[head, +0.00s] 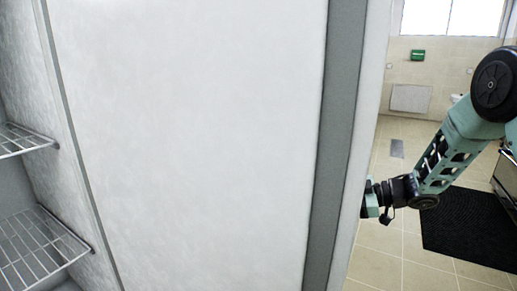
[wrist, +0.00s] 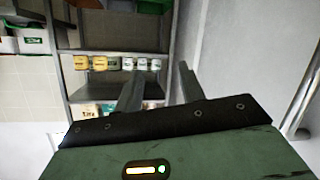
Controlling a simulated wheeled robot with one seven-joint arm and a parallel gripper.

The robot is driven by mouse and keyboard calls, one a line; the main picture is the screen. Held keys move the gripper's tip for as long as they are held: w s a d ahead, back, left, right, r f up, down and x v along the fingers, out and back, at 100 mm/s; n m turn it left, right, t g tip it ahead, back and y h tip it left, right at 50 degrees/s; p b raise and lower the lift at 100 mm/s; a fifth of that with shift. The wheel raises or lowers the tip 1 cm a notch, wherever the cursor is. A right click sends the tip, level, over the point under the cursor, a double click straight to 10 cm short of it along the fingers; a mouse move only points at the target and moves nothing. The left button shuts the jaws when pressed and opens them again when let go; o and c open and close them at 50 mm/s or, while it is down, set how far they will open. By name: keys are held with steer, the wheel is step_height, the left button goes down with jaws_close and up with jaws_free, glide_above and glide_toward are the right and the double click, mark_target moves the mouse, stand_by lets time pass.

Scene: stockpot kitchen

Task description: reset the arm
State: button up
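My arm reaches in from the right side of the head view, and its end (head: 371,199) is beside the edge of a large pale panel, which hides the fingers there. In the wrist view my gripper (wrist: 161,68) has its two dark fingers apart, with nothing visible between them. A pale upright surface stands to the right of the fingers in the wrist view.
The pale door-like panel (head: 200,140) fills much of the head view, with wire shelves (head: 40,245) at left. Tiled floor (head: 385,255) and a black mat (head: 470,230) lie at right. The wrist view shows shelving with jars (wrist: 97,63) and a metal bar (wrist: 301,105) at right.

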steer(key=s+d+r+m+t+h, duration=0.2)
steer(key=d+r+m+t+h, duration=0.3)
steer(key=d+m+h, duration=0.5)
steer(key=s+f+m+g+h, duration=0.3)
steer(key=s+m+g, duration=0.4)
steer(key=s, duration=1.7)
steer(key=s+a+r+n+g+p, duration=0.1)
steer(key=s+a+r+n+p, duration=0.2)
steer(key=s+a, duration=0.3)
steer(key=s+a+r+n+g+p, duration=0.2)
steer(key=s+a+r+n+p, duration=0.2)
steer(key=a, duration=0.8)
steer(key=s+r, duration=0.2)
steer(key=s, duration=0.1)
steer(key=shift+r, duration=0.2)
steer(key=shift+s+a, duration=0.1)
